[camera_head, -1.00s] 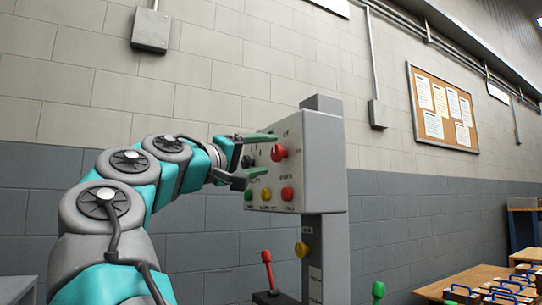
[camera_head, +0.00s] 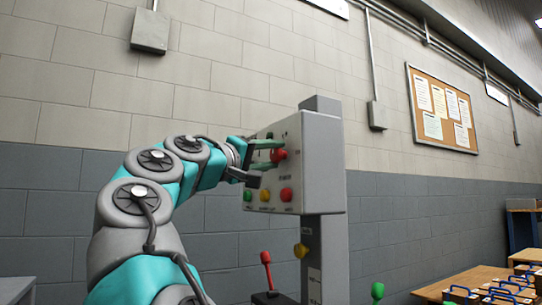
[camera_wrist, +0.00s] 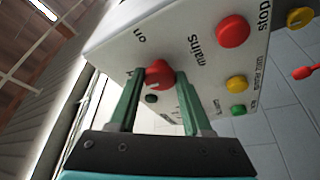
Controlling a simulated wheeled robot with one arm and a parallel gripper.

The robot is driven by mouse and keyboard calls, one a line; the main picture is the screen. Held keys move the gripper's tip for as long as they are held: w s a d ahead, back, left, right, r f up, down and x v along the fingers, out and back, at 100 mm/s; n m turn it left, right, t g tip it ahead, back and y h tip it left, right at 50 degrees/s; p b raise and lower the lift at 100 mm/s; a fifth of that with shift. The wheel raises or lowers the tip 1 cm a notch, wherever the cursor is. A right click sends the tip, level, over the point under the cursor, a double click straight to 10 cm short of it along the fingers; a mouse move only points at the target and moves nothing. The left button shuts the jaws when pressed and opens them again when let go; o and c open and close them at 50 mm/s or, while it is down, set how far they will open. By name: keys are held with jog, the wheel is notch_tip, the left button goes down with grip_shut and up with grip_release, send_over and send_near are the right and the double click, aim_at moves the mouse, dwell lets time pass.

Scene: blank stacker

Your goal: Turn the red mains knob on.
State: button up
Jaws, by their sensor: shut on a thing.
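The red mains knob (camera_head: 279,155) is on the face of the grey control box (camera_head: 325,165), in its upper part. In the wrist view the knob (camera_wrist: 159,74) sits between the two green fingertips, close to the printed words "on" and "mains". My gripper (camera_head: 268,154) is at the box face and shut on the knob; it also shows in the wrist view (camera_wrist: 156,80). The fingers hide part of the knob's sides, and I cannot clearly tell which way its pointer faces.
Below the knob are a red stop button (camera_wrist: 233,31), a yellow button (camera_wrist: 236,83) and a green button (camera_wrist: 238,110). A yellow knob (camera_head: 301,250) is on the post. A red-topped lever (camera_head: 265,257) and a green-topped lever (camera_head: 378,290) stand lower down.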

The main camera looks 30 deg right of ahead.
grip_shut()
